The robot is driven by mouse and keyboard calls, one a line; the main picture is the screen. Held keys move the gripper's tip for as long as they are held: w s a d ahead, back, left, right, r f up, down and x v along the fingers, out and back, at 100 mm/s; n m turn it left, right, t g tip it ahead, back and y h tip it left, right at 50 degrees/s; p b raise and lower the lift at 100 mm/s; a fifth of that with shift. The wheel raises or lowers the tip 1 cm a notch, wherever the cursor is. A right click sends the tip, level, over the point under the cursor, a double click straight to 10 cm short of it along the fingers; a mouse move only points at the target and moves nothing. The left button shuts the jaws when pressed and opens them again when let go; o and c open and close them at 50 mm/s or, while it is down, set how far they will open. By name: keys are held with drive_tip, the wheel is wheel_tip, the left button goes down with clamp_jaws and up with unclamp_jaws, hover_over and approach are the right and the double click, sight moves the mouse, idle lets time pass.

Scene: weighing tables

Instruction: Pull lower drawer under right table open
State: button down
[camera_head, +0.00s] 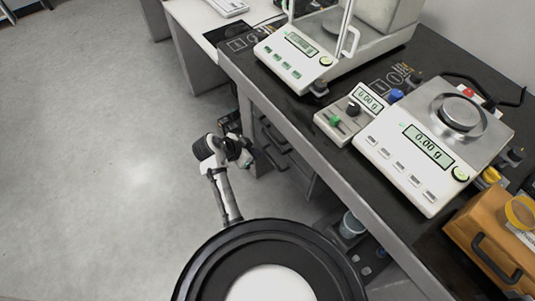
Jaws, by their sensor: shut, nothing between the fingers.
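The right table (292,110) has a dark top and a grey front edge, and runs diagonally across the right half of the head view. Under it is a grey drawer unit (297,168) with dark handles, seen steeply from above. The table edge and my arm hide part of the unit, so I cannot clearly separate the lower drawer or tell how far out it stands. My gripper (246,160) is low beside the drawer fronts, at their left. It is small in view and shut with nothing in it. I cannot tell whether it touches a handle.
On the table stand a balance (420,150) reading 0.00 g, a small control box (340,122) and a glass-shielded balance (300,52). An orange case (490,235) is at the lower right. A white table (190,22) stands behind. The grey floor (100,150) at left is clear.

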drive_tip(key=p, duration=0.1)
approach(277, 155)
drive_tip(key=x, duration=0.5)
drive_tip(key=shift+d+f, duration=0.1)
drive_tip(key=shift+d, duration=0.05)
drive_tip(key=shift+s, duration=0.1)
